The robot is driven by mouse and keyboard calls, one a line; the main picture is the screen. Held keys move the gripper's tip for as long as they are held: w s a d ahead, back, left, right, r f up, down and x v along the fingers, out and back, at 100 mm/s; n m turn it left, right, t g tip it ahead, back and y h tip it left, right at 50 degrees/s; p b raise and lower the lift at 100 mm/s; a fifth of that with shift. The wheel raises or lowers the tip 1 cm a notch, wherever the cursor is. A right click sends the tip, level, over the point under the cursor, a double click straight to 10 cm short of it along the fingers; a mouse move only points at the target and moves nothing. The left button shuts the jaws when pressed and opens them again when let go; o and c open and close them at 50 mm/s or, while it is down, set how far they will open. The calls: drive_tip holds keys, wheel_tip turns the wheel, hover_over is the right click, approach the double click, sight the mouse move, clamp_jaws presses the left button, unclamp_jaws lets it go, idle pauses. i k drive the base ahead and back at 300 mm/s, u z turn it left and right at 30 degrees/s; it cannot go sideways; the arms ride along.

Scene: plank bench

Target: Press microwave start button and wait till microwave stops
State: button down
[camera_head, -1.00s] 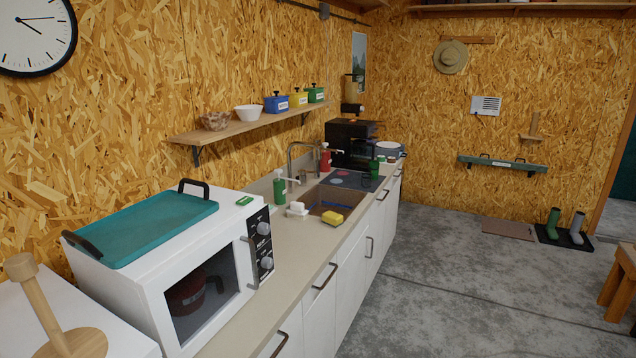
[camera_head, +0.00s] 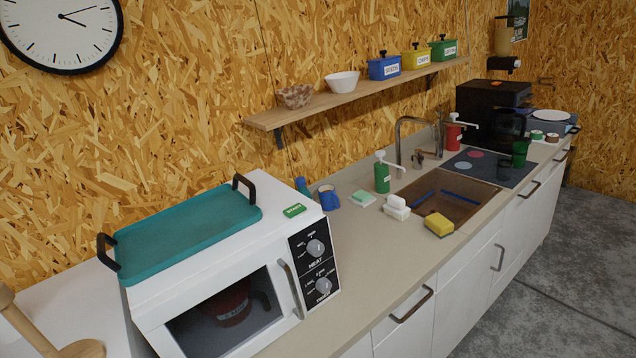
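The white microwave (camera_head: 205,262) stands at the lower left of the counter with its door shut. A dark reddish pot or kettle (camera_head: 232,303) shows through its door window. The door handle (camera_head: 290,288) is at the window's right edge. The black control panel (camera_head: 314,268) has two round knobs: the upper one (camera_head: 315,248) near the word HEAT and the lower one (camera_head: 323,286) near smaller markings. I cannot make out a separate start button. A teal tray (camera_head: 185,228) with black handles and a small green item (camera_head: 294,210) lie on top. My gripper is not in view.
The counter (camera_head: 385,250) right of the microwave is mostly clear. Beyond are a green soap bottle (camera_head: 382,177), a yellow sponge (camera_head: 439,224), the sink (camera_head: 465,200) and the hob (camera_head: 490,167). A wooden shelf (camera_head: 345,97) hangs above. Grey floor (camera_head: 570,270) is free at the right.

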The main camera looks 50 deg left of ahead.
sight(295, 209)
drive_tip(key=u, duration=0.35)
drive_tip(key=i, duration=0.95)
drive_tip(key=u, duration=0.6)
